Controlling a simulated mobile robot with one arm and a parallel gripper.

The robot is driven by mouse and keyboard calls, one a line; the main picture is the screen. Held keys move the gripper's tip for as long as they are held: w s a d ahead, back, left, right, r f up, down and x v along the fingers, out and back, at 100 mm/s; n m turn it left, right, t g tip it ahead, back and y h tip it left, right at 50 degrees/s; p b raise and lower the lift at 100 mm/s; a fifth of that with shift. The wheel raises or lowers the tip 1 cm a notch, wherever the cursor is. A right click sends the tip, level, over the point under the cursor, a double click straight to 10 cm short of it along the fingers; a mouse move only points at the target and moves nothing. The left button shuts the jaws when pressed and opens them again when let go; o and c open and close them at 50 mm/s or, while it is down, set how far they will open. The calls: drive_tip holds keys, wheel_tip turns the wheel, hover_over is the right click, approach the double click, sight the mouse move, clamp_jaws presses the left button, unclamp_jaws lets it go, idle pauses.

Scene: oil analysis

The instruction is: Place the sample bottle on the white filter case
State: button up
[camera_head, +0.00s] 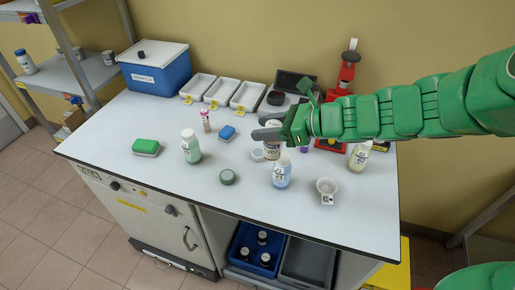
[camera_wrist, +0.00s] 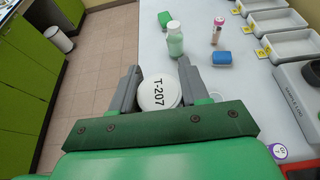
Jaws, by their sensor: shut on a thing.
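My gripper (camera_head: 268,136) is shut on a white sample bottle (camera_head: 272,150) marked 207, at the back middle of the table. In the wrist view, its round white lid (camera_wrist: 158,93) reads T-207 and sits between the two grey fingers (camera_wrist: 155,88). The bottle looks upright. A low round white piece (camera_head: 257,155), perhaps the white filter case, shows just left of the held bottle. I cannot tell whether they touch.
A blue-liquid bottle (camera_head: 282,171) stands close in front. A green-liquid bottle (camera_head: 191,146), a green round lid (camera_head: 228,177) and a blue sponge (camera_head: 227,132) are to the left.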

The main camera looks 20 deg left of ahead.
drive_tip(key=shift+w+a+f, duration=1.25)
drive_tip(key=shift+w+f, duration=0.7)
drive_tip(key=shift+f, duration=0.2)
drive_tip(key=shift+w+a+f, duration=1.3)
drive_tip(key=shift+w+f, duration=0.6)
drive_tip(key=shift+f, duration=0.3)
drive_tip(key=shift+w+a+f, duration=1.25)
drive_tip(key=shift+w+f, duration=0.7)
drive_tip(key=shift+f, duration=0.2)
drive_tip(key=o, duration=1.1)
drive_tip(key=shift+f, duration=0.15)
drive_tip(key=shift+d+r, duration=0.15)
drive_tip(key=shift+r, duration=0.05)
drive_tip(key=v, duration=1.1)
drive_tip(key=shift+d+r, duration=0.1)
drive_tip(key=shift+d, duration=0.25)
